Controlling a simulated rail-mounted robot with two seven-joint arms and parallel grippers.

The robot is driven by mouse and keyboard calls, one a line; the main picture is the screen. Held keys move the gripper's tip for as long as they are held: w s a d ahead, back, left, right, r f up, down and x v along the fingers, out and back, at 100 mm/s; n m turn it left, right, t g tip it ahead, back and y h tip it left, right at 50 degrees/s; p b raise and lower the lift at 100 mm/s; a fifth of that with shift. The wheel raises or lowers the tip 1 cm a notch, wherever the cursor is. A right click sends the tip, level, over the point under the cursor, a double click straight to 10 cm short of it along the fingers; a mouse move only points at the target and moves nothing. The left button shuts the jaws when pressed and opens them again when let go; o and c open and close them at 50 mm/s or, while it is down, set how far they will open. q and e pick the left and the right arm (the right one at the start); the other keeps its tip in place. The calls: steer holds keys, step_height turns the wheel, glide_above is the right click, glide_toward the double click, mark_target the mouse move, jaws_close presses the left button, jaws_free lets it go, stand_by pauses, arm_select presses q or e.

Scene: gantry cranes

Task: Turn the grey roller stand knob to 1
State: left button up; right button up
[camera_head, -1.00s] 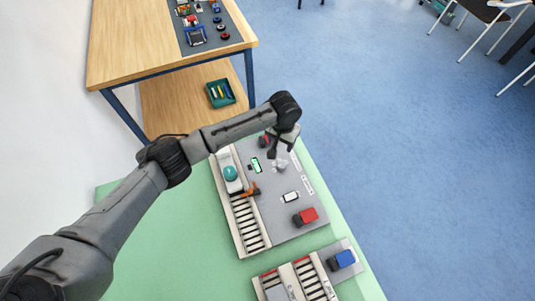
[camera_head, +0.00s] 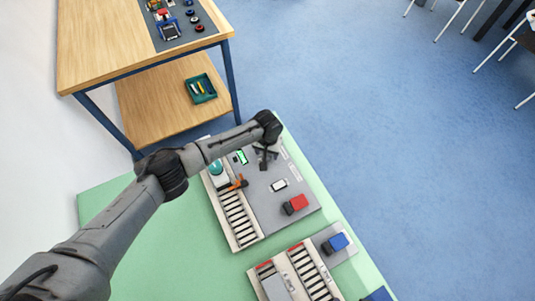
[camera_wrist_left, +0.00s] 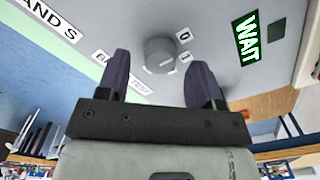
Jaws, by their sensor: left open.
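The grey roller stand knob (camera_wrist_left: 160,50) is a short round knob on the grey panel, in the upper middle of the left wrist view. Small white labels sit around it; one reads 0 (camera_wrist_left: 183,36) and one below it looks like 1 (camera_wrist_left: 186,57). The knob's pointer direction cannot be told. My left gripper (camera_wrist_left: 160,60) is open, its two dark fingers on either side of the knob in that view; contact is not visible. In the head view my left gripper (camera_head: 265,157) is over the grey panel (camera_head: 262,205) and hides the knob.
A green lit WAIT display (camera_wrist_left: 248,38) is beside the knob. The panel also carries a red-and-black block (camera_head: 296,204), a white-faced box (camera_head: 279,185), an orange piece (camera_head: 239,182) and a roller track (camera_head: 235,215). A second unit with a blue block (camera_head: 338,242) stands nearer.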

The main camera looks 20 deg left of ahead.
arm_select(q)
steer(key=shift+f, duration=0.85)
steer(key=c, duration=0.9)
